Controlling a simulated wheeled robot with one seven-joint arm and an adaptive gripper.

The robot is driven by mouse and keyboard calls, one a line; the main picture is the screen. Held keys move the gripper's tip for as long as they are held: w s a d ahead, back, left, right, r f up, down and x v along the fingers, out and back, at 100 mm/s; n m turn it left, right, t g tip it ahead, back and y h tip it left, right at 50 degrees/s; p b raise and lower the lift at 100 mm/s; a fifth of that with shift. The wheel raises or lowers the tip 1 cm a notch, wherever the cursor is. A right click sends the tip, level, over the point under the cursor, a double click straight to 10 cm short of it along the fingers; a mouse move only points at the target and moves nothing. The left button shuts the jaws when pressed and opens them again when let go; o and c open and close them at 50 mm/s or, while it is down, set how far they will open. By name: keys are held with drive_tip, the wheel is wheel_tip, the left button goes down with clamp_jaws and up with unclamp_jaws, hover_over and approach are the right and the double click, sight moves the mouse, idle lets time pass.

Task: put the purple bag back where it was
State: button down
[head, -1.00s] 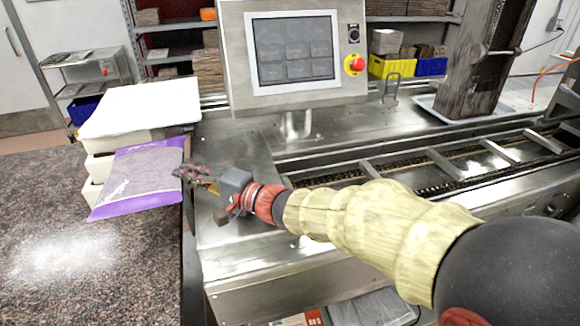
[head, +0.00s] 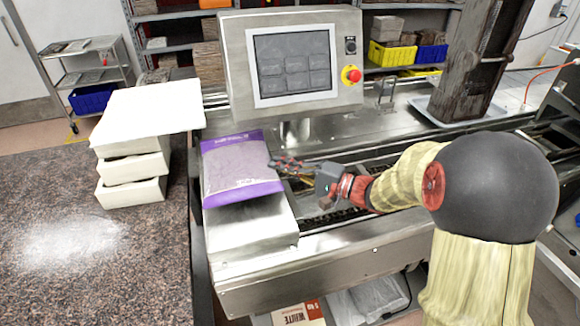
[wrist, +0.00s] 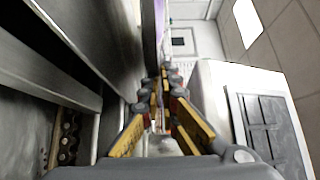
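The purple bag (head: 238,172), with a clear, greyish middle and purple bands at both ends, is over the steel end deck of the line (head: 250,228), below the screen. My gripper (head: 276,163) is at the bag's right edge with its fingers closed on that edge. In the wrist view, my gripper's fingers (wrist: 160,92) are nearly together, and a purple strip of the bag (wrist: 149,30) shows beyond them. The bag's contact with the deck is hard to tell.
White stacked boxes (head: 132,178) with a flat white top stand on the speckled counter (head: 60,240) at left. The control screen with a red button (head: 292,60) stands behind the bag. A chain conveyor runs to the right. The counter's front is clear.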

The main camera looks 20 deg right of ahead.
drive_tip(key=shift+d, duration=0.95)
drive_tip(key=f, duration=0.1)
drive_tip(key=d+f+b, duration=0.1)
drive_tip(key=f, duration=0.1)
drive_tip(key=shift+f, duration=0.2)
drive_tip(key=shift+r, duration=0.1)
drive_tip(key=c, duration=2)
unclamp_jaws()
drive_tip(key=shift+c, duration=0.2)
drive_tip(key=shift+p, duration=0.3)
drive_tip(key=shift+s+d, duration=0.25)
drive_tip(key=shift+d, duration=0.05)
drive_tip(key=p+v, duration=0.1)
drive_tip(key=v, duration=0.2)
drive_tip(key=p+v, duration=0.1)
drive_tip(key=v, duration=0.3)
drive_tip(key=shift+r, duration=0.25)
